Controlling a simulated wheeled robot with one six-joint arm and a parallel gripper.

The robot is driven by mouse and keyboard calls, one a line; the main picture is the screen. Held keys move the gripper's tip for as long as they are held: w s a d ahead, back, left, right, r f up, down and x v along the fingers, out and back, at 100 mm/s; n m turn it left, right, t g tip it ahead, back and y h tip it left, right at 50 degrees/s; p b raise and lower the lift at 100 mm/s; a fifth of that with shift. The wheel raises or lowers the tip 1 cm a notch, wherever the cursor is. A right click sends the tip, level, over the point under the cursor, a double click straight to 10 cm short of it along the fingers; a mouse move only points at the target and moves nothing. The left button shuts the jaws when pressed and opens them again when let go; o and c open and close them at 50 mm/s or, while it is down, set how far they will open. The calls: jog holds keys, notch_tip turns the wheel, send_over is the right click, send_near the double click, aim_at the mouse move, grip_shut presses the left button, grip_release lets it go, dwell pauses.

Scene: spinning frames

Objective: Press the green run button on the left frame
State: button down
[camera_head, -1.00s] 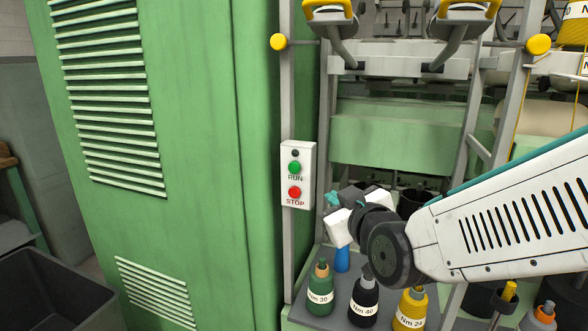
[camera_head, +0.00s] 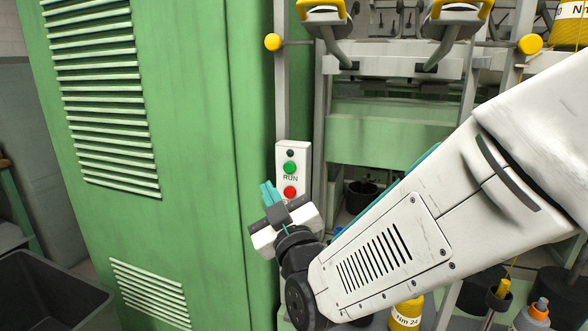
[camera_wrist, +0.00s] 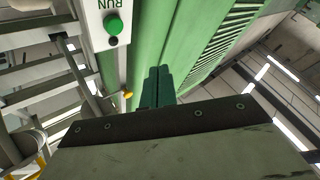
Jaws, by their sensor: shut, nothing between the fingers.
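The green run button (camera_head: 290,168) sits on a white control box (camera_head: 283,155) on a grey post, above the RUN label. A red button (camera_head: 290,192) is below it; the STOP label is hidden behind my gripper. My gripper (camera_head: 268,193) is shut and empty, its teal fingers pointing up, below and left of the green button in the head view. In the wrist view the fingertips (camera_wrist: 157,72) lie right of the control box (camera_wrist: 98,14) and its green button (camera_wrist: 113,25), apart from them in the picture. Contact is not visible.
A large green cabinet (camera_head: 190,130) with vents stands left of the box. A yellow knob (camera_head: 272,41) sticks out above the box. A yarn cone (camera_head: 405,314) shows below my arm. A dark bin (camera_head: 50,290) stands at lower left.

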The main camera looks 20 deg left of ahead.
jog(key=shift+w+d, duration=0.2)
jog(key=shift+w, duration=1.75)
jog(key=shift+w+d, duration=0.15)
jog(key=shift+w, duration=1.75)
jog(key=shift+w, duration=0.1)
jog(key=shift+w, duration=0.35)
jog(key=shift+w+d, duration=0.1)
jog(key=shift+w, duration=0.35)
jog(key=shift+s, duration=0.9)
jog(key=s, duration=0.5)
jog(key=shift+a, duration=0.25)
